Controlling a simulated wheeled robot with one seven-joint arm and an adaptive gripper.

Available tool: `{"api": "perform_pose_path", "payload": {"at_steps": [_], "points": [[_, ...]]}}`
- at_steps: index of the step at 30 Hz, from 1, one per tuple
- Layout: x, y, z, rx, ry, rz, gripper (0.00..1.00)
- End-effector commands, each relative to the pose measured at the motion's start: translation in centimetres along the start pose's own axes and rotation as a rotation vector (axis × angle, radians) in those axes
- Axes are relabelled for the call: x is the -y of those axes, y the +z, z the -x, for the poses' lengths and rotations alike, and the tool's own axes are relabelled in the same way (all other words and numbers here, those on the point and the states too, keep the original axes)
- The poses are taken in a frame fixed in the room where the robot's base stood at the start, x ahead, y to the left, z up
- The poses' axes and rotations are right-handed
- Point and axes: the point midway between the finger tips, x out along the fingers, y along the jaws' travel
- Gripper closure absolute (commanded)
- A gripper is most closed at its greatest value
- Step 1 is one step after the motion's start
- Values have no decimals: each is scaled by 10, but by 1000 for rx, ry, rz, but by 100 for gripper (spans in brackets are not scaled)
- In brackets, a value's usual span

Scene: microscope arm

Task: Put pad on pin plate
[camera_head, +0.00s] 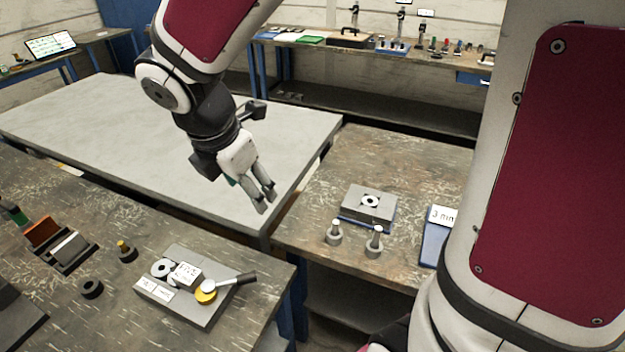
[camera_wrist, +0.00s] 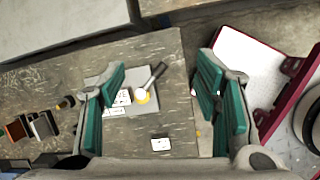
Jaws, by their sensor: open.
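A grey plate (camera_head: 205,312) on the left wooden table carries pale rings (camera_head: 162,267), white labels and a yellow round piece (camera_head: 206,296) with a white top and a dark handle. The plate also shows in the wrist view (camera_wrist: 176,106). A grey block (camera_head: 352,199) with a ring (camera_head: 370,201) sits on a blue base on the right table. I cannot tell which pieces are the pad and pin plate.
Two knobbed grey pieces (camera_head: 334,234) (camera_head: 374,245) stand before the block. A "3 mm" sign (camera_head: 443,216) stands at right. A small knobbed piece (camera_head: 127,252) and dark ring (camera_head: 91,288) lie left of the plate. The grey tabletop (camera_head: 100,120) is clear.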

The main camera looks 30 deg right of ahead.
Motion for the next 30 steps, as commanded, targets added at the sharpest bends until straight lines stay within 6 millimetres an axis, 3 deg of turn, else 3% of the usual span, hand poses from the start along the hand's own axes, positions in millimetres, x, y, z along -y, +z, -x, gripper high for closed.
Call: {"api": "perform_pose_path", "payload": {"at_steps": [1,6,15,21,30], "points": [[13,8,15,12,19,-158,43],[58,25,53,-19,70,-747,43],[126,24,96,-256,108,-1662,43],[144,18,104,-381,75,-1942,43],[145,17,106,-397,67,-1982,43]]}}
